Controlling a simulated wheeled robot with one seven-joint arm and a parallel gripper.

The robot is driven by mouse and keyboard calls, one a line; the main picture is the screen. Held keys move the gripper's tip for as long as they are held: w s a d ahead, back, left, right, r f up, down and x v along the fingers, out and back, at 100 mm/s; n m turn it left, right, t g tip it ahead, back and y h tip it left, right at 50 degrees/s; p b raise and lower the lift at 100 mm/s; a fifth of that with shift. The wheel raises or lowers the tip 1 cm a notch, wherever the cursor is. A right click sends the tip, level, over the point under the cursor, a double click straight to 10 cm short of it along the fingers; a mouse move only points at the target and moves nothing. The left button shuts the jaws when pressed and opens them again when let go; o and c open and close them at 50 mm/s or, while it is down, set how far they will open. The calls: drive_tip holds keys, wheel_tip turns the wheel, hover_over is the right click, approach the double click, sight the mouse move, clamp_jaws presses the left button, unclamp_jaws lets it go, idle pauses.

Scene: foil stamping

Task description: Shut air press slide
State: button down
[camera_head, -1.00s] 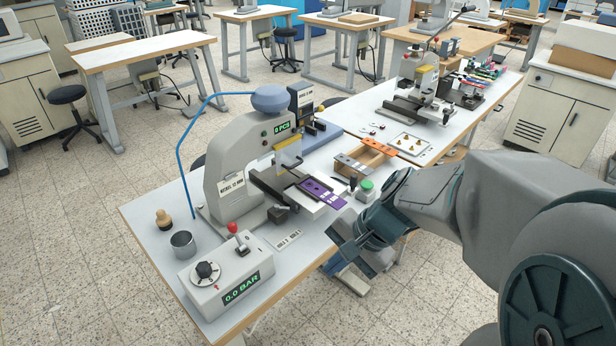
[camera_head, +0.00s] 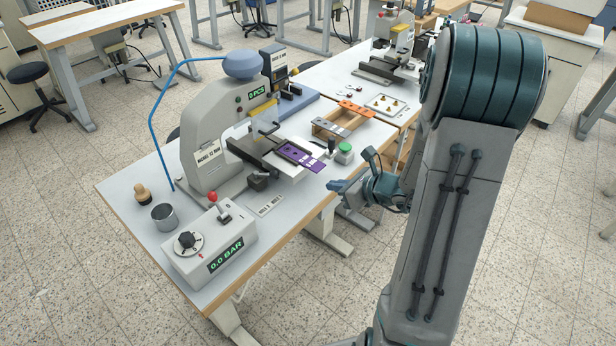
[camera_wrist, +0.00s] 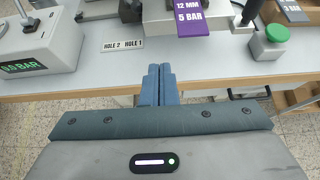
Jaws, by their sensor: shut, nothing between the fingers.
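The air press (camera_head: 225,130) stands on the workbench and its display reads "0 PCS". Its slide (camera_head: 280,158) is drawn out toward the front edge of the bench, with a purple plate (camera_head: 300,156) lying on it. The plate also shows at the top of the wrist view (camera_wrist: 190,20), marked "12 MM 5 BAR". My gripper (camera_head: 335,187) is in front of the bench edge, a little apart from the slide. In the wrist view its fingers (camera_wrist: 158,75) are together with nothing between them, pointing at the bench edge.
A control box (camera_head: 210,245) reading 0.0 BAR has a red-knobbed lever. A green button (camera_head: 345,148) sits right of the slide. A wooden tray (camera_head: 343,122), a metal cup (camera_head: 163,216) and a wooden-handled tool (camera_head: 142,193) also stand on the bench.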

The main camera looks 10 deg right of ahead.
sight(299, 177)
drive_tip(key=shift+w+a+r+p+x, duration=0.1)
drive_tip(key=shift+r+p+x, duration=0.2)
drive_tip(key=shift+x, duration=1.35)
drive_tip(key=shift+w+a+r+p+x, duration=0.15)
drive_tip(key=shift+r+p+x, duration=0.1)
drive_tip(key=shift+x, duration=1.4)
drive_tip(key=shift+w+a+r+p+x, duration=0.1)
drive_tip(key=shift+r+p+x, duration=0.2)
drive_tip(key=shift+x, duration=1.35)
drive_tip(key=shift+w, duration=0.1)
